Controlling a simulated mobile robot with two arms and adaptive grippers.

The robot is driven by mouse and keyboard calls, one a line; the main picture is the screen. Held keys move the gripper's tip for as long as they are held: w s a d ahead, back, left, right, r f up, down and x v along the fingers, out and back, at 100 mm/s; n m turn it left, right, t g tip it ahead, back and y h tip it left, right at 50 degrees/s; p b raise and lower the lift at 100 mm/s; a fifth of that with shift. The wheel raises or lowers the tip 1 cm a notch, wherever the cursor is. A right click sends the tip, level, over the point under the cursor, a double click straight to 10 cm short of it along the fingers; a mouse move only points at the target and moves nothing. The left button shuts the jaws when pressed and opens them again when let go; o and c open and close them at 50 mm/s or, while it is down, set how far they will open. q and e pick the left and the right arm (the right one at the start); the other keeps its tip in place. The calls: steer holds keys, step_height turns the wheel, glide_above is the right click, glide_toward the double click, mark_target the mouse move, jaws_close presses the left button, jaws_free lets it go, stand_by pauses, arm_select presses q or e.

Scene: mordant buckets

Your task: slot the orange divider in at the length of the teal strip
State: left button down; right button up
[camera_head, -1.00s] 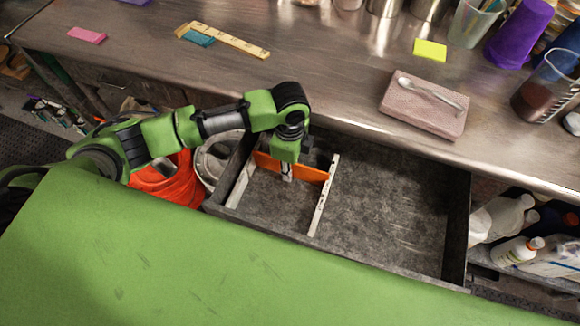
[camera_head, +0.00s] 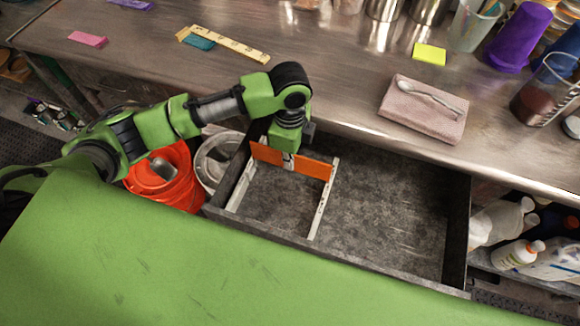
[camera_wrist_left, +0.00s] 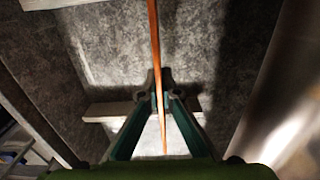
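The orange divider (camera_head: 311,164) stands on edge across the far part of the two white slotted rails (camera_head: 322,201) in the open drawer. My left gripper (camera_head: 288,163) points down at it from behind. In the left wrist view, the fingers (camera_wrist_left: 160,90) are shut on the divider (camera_wrist_left: 155,45), seen as a thin edge crossing a white rail (camera_wrist_left: 108,109). I cannot tell whether its ends sit in slots. The teal strip (camera_head: 200,43) lies on the bench beside a yellow ruler (camera_head: 232,43). My right gripper is not in view.
The grey drawer (camera_head: 457,235) is empty right of the rails. Its back lies close to the metal bench edge. A pink strip (camera_head: 87,39), a yellow pad (camera_head: 429,54) and a spoon on a folded cloth (camera_head: 418,113) lie on the bench. Orange bucket (camera_head: 135,180) stands left.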

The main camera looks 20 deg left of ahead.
arm_select(q)
step_height(320, 180, up, 4)
steer(key=shift+r, duration=0.4)
steer(key=shift+r+p, duration=3.4)
steer(key=shift+p, duration=1.2)
steer(key=shift+f, duration=0.1)
